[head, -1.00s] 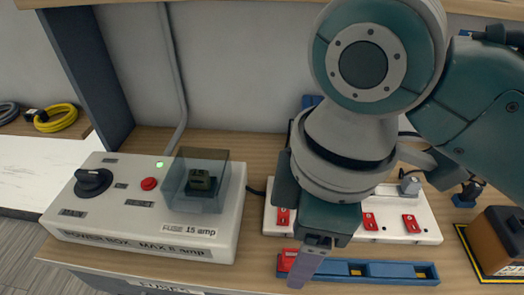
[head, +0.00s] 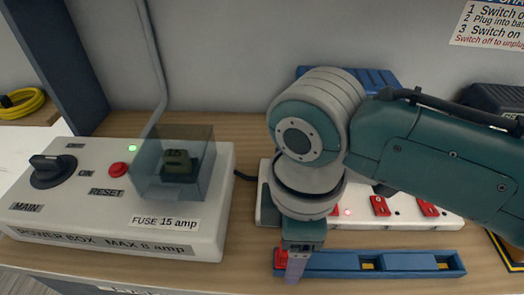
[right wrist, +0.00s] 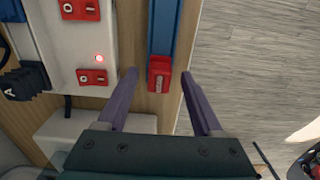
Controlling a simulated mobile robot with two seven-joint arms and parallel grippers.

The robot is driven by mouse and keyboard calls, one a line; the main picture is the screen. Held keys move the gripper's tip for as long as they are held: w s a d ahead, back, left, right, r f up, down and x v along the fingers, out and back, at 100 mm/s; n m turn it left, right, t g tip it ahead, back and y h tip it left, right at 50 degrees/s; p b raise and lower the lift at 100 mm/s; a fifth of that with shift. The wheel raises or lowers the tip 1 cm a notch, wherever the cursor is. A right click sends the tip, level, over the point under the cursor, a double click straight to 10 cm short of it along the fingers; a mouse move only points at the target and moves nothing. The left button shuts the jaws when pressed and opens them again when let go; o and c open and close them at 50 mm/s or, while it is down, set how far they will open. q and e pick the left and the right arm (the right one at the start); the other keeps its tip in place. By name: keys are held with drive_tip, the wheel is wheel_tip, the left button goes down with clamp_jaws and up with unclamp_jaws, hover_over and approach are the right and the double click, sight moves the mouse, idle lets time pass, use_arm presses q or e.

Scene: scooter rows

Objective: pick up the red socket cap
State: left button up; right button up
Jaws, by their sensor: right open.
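The red socket cap (head: 281,256) sits at the left end of the blue tray (head: 340,273) near the table's front edge, partly hidden by my right gripper (head: 296,266). In the right wrist view the cap (right wrist: 159,76) is at the near end of the blue tray (right wrist: 161,32). My right gripper (right wrist: 160,74) is open, and its two purple fingers appear on either side of the cap, apart from it. I cannot tell how far above the cap the fingertips are. My left gripper is not in view.
A white socket strip (head: 360,218) with red switches lies behind the tray, one light lit beside a switch (right wrist: 92,76). The white power box (head: 120,215) with a black dial, red button and clear fuse cover stands at left. Grey floor lies beyond the table edge.

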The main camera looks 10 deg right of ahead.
drive_tip(key=shift+f, duration=0.25)
clamp_jaws()
idle(0.3)
